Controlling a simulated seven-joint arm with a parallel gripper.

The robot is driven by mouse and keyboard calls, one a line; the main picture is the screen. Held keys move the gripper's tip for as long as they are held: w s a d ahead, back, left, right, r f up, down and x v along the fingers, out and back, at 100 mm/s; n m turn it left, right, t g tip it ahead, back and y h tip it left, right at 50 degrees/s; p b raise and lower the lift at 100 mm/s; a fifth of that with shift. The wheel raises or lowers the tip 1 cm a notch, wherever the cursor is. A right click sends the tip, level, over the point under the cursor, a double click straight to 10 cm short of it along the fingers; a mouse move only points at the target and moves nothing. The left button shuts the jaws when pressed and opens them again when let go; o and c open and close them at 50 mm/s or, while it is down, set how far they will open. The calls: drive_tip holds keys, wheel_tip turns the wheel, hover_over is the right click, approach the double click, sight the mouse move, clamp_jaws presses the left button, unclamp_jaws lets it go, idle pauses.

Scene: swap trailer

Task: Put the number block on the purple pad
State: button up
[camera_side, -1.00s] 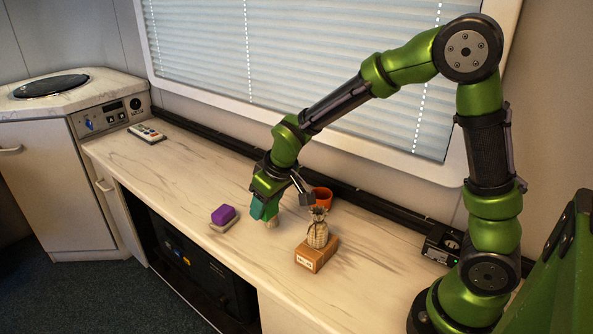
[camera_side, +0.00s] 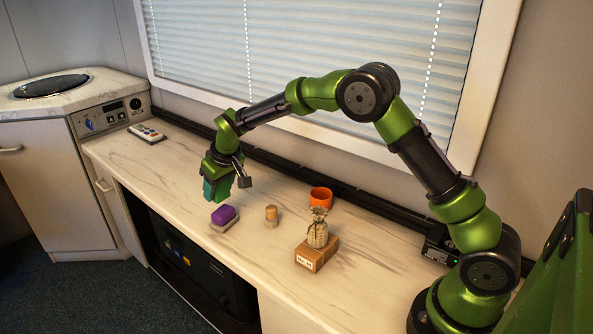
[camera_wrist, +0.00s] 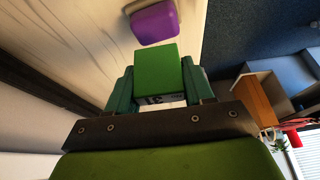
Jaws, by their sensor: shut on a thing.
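My gripper (camera_side: 216,190) is shut on a green block, its teal fingers pointing down. The purple pad (camera_side: 223,214) lies on a pale base on the counter, below and slightly right of the fingers in the side view. It also shows in the wrist view (camera_wrist: 155,23), just beyond the block, apart from it. Nothing rests on the pad. In the side view the fingers mostly hide the block.
A small cork-like stand (camera_side: 271,216) is right of the pad. Behind it is an orange cup (camera_side: 320,197). A tied sack (camera_side: 317,234) sits on a brown box (camera_side: 316,256) further right. A remote (camera_side: 147,132) lies at the far left. The counter (camera_side: 165,175) between is clear.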

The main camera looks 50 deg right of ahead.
sight(221, 209)
drive_tip(key=shift+w, duration=0.35)
drive_tip(key=shift+s+f, duration=0.1)
drive_tip(key=shift+f, duration=1.65)
drive_tip(key=shift+f, duration=0.15)
drive_tip(key=o, duration=1)
